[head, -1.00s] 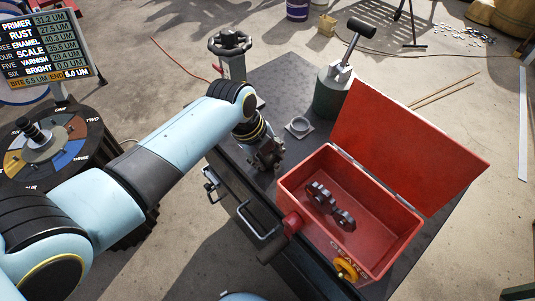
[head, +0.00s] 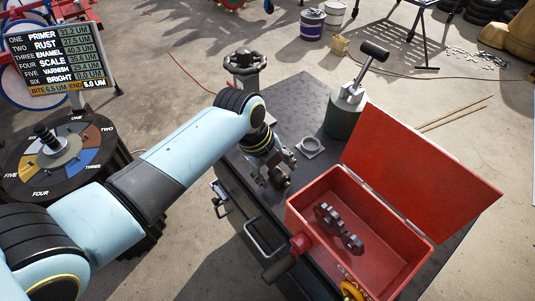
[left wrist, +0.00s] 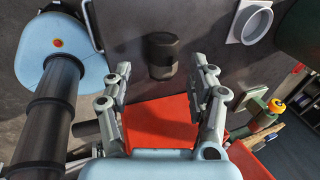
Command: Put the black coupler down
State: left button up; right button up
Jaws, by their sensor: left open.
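The black coupler (left wrist: 162,56) is a short dark cylinder in the left wrist view. It appears to rest on the dark bench top, just beyond and between the fingertips. My left gripper (left wrist: 162,74) is open, with a finger on either side and a visible gap to the coupler. In the head view my left gripper (head: 277,171) hangs low over the bench (head: 300,98), left of the red toolbox. I cannot make out the coupler in the head view. My right gripper is not in view.
The open red toolbox (head: 300,216) holds dark metal parts (head: 338,226). A pale ring on a square plate (head: 311,146) lies close to the gripper. A green canister with a black-handled lever (head: 344,117) and a handwheel post (head: 244,68) stand behind.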

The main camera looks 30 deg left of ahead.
pick_arm(q)
jog(key=v, duration=0.9)
jog(key=shift+r, duration=0.25)
jog(key=shift+s, duration=0.15)
